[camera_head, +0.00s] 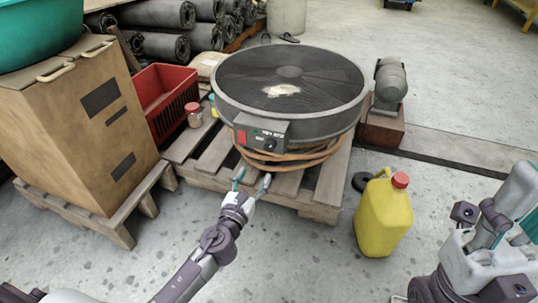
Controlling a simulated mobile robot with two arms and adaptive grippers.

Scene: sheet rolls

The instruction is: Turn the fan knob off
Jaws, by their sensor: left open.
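The large round drum fan (290,78) lies with its grille facing up on a wooden pallet. On its front is a dark control box (258,132) with a red switch (241,136) at the left and a small dark round fan knob (270,144) at the right. The knob's setting is too small to read. My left gripper (253,179) is open and empty, in front of and below the control box, apart from the knob. My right gripper (505,232) is close to the camera at the right edge, partly cut off, and its jaws are unclear.
An orange-brown cable or hose (293,157) is coiled under the fan. A yellow jug (383,214) stands on the floor at the right. A cardboard box (75,125), a red crate (165,98) and a small red-lidded jar (193,114) are at the left.

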